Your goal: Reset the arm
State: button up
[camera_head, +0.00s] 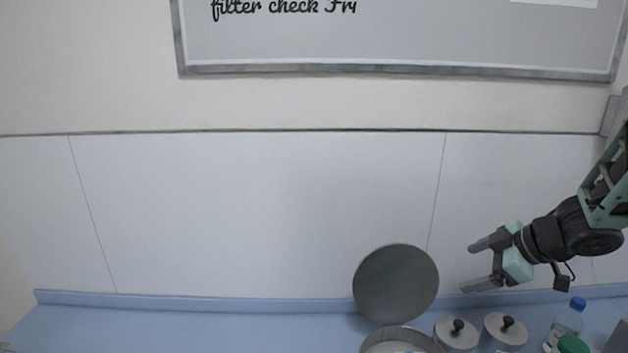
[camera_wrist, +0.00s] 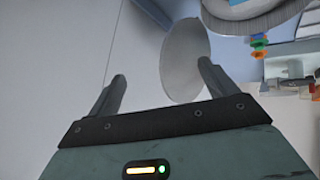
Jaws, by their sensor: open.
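My gripper (camera_head: 475,267) is raised above the right part of the blue counter, in front of the white wall panels. Its two fingers are spread apart and point left in the head view, with nothing between them. The fingers also show in the wrist view (camera_wrist: 163,85), apart and empty. A round grey lid or disc (camera_head: 396,284) stands tilted up behind a round metal container (camera_head: 402,340), left of and below the gripper. The disc also shows in the wrist view (camera_wrist: 186,62), beyond the fingers.
Two lidded metal jars (camera_head: 456,334) (camera_head: 503,330) with black knobs stand below the gripper. A clear bottle with a blue cap (camera_head: 567,323) and a green cap (camera_head: 573,344) are at the right. The left of the blue counter (camera_head: 180,326) is clear. A whiteboard (camera_head: 400,40) hangs above.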

jog(key=s+r+m+g+h, duration=0.2)
jog(key=s+m+g+h, duration=0.3)
jog(key=s+m, duration=0.95)
jog(key=s+a+f+n+b, duration=0.3)
jog(key=s+a+n+b, duration=0.1)
jog(key=s+a, duration=0.3)
jog(key=s+a+f+n+g+b, duration=0.1)
jog(key=s+a+f+n+b, duration=0.3)
jog(key=s+a, duration=0.4)
jog(key=a+n+b, duration=0.1)
jog(key=a, duration=0.3)
jog(key=shift+f+g, duration=0.15)
jog(key=shift+g, duration=0.15)
jog(key=shift+w+n, duration=0.1)
jog(key=shift+n, duration=0.15)
